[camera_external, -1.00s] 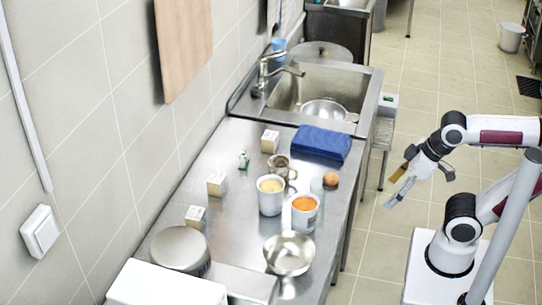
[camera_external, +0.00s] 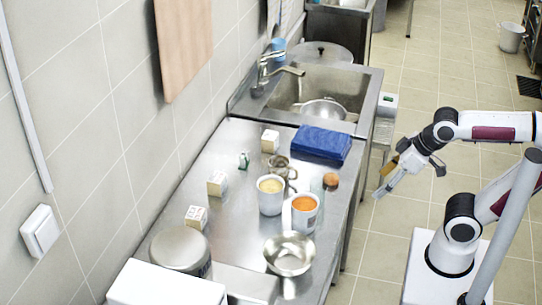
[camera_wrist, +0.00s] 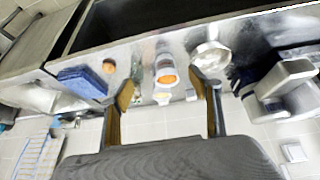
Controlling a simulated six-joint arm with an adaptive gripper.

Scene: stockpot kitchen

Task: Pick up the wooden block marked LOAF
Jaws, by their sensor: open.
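Three small pale blocks with dark markings stand along the wall side of the steel counter: a far block (camera_external: 270,141), a middle block (camera_external: 217,183) and a near block (camera_external: 196,217). The markings are too small to read, so I cannot tell which one says LOAF. My gripper (camera_external: 384,180) is open and empty, off the counter's right edge and well away from all three blocks. In the wrist view my gripper (camera_wrist: 166,92) shows its two fingers spread apart with nothing between them at close range. The blocks are not clear in that view.
A yellow-filled cup (camera_external: 270,195), an orange-filled cup (camera_external: 304,213), a brown ball (camera_external: 331,180) and a metal bowl (camera_external: 289,254) stand between my gripper and the blocks. A folded blue cloth (camera_external: 321,144) lies near the sink (camera_external: 345,92). A lidded pot (camera_external: 180,250) is near the front.

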